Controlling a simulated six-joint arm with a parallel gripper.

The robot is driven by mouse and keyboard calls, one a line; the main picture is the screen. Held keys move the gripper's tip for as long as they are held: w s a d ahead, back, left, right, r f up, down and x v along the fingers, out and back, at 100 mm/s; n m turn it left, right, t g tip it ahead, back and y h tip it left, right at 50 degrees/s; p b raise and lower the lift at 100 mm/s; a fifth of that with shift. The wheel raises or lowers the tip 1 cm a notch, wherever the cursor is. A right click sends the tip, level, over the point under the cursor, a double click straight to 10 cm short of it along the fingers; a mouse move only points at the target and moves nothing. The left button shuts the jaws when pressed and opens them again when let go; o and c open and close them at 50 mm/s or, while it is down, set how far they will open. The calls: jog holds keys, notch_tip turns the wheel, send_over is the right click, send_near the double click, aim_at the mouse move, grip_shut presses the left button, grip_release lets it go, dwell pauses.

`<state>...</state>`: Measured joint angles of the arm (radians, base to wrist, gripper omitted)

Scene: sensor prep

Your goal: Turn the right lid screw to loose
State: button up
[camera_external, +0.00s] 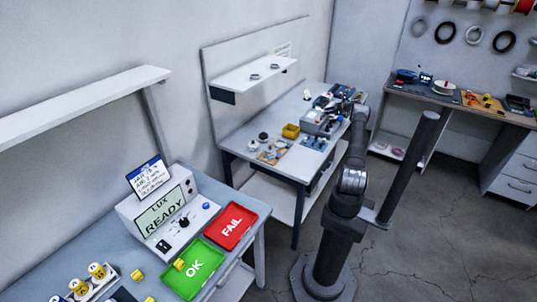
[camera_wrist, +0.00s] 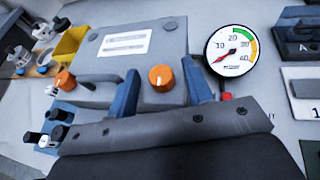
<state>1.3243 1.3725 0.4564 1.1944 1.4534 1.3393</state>
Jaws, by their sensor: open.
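In the wrist view a grey box (camera_wrist: 130,55) with a white label carries two orange screw knobs. The right lid screw (camera_wrist: 161,77) shows between the two blue fingers of my gripper (camera_wrist: 160,71), which are spread apart with a gap on both sides of it. The left orange screw (camera_wrist: 65,80) lies outside the fingers, to the left. A white line marks the top of the right screw. I cannot tell how far the fingertips are from the box surface. In the external view the grey box (camera_external: 316,121) stands on the far bench, beside my arm.
A round pressure gauge (camera_wrist: 231,46) stands close to the right finger. A yellow bin (camera_wrist: 71,44) and small fittings lie left of the box.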

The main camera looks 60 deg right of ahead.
jog(key=shift+w, duration=0.1)
jog(key=c, duration=1)
jog(key=shift+d+n+y, duration=0.15)
jog(key=shift+n+y, duration=0.25)
jog(key=shift+y, duration=0.1)
jog(key=shift+n+y, duration=0.4)
jog(key=o, duration=1)
